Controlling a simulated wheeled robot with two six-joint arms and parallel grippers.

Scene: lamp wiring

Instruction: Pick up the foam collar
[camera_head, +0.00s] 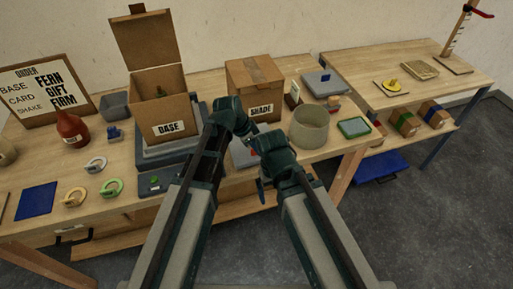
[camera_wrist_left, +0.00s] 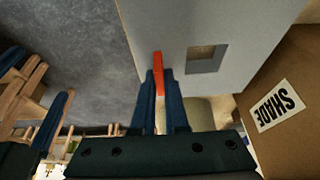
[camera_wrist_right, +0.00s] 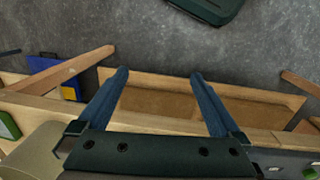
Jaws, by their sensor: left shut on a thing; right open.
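Three open, collar-like rings lie on the table at the left: a pale one (camera_head: 95,165), a tan one (camera_head: 73,197) and a green one (camera_head: 112,188). I cannot tell which is the foam collar. My left gripper (camera_head: 247,137) is in front of the SHADE box, well right of the rings. In the left wrist view it is shut on a thin orange-red piece (camera_wrist_left: 158,75), over a grey panel with a square recess. My right gripper (camera_wrist_right: 163,85) is open and empty. It points down past the table's front edge, with floor and a low shelf below.
The open BASE box (camera_head: 160,110) stands between the rings and my left arm. The SHADE box (camera_head: 257,88) is at centre back, with a pale cylinder (camera_head: 309,127) to its right. A red bottle (camera_head: 72,128) and blue mat (camera_head: 36,201) are at the left.

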